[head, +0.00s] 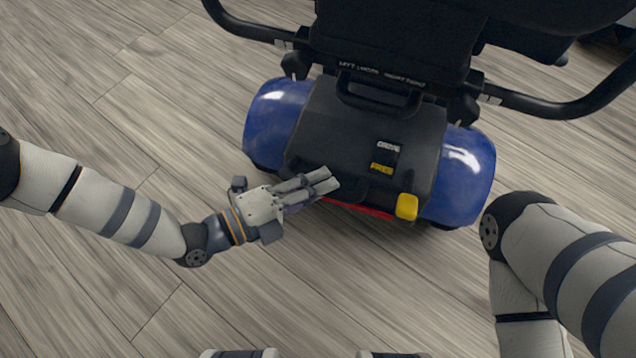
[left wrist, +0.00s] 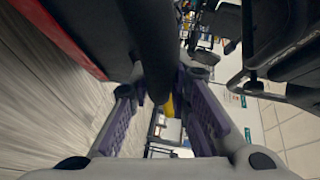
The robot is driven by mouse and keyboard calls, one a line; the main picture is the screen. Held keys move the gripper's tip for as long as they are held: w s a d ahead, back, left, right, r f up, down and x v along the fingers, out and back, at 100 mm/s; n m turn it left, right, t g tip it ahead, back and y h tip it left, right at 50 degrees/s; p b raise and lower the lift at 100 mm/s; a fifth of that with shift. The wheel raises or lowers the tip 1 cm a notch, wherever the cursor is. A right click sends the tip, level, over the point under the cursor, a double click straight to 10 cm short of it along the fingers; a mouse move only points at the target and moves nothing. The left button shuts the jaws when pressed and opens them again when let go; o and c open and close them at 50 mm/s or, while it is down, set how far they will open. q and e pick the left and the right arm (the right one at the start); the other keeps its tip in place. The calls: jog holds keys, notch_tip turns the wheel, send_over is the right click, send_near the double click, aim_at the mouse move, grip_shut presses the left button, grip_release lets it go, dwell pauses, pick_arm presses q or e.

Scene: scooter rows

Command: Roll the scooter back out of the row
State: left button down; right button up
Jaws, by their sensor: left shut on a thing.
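The scooter (head: 330,125) stands with its rear toward me, with a black rear cover, blue fenders and a red strip low at the back. A yellow lever end (head: 406,207) sits at the cover's rear right, below labels reading DRIVE (head: 388,147) and FREE (head: 382,169). My left gripper (head: 325,182) is at the cover's rear edge. In the left wrist view its fingers (left wrist: 165,120) are shut on a dark bar (left wrist: 152,50), with yellow showing beyond it. The fingers hide part of the bar in the head view. My right arm shows at right, its gripper out of view.
The black seat (head: 390,40) overhangs the rear cover, with curved armrests (head: 560,105) reaching out at both sides. The wood-look floor (head: 110,280) is clear behind and left of the scooter. A dark object (head: 612,38) stands at the far right.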

pick_arm(q)
jog(key=s+a+p, duration=0.3)
jog(key=s, duration=0.6)
jog(key=shift+s+a, duration=0.2)
jog(key=shift+s, duration=0.15)
jog(key=shift+f, duration=0.1)
jog(key=c, duration=1.5)
grip_release()
jog(key=shift+w+d, duration=0.1)
jog(key=v, duration=1.2)
jog(key=shift+w, duration=0.1)
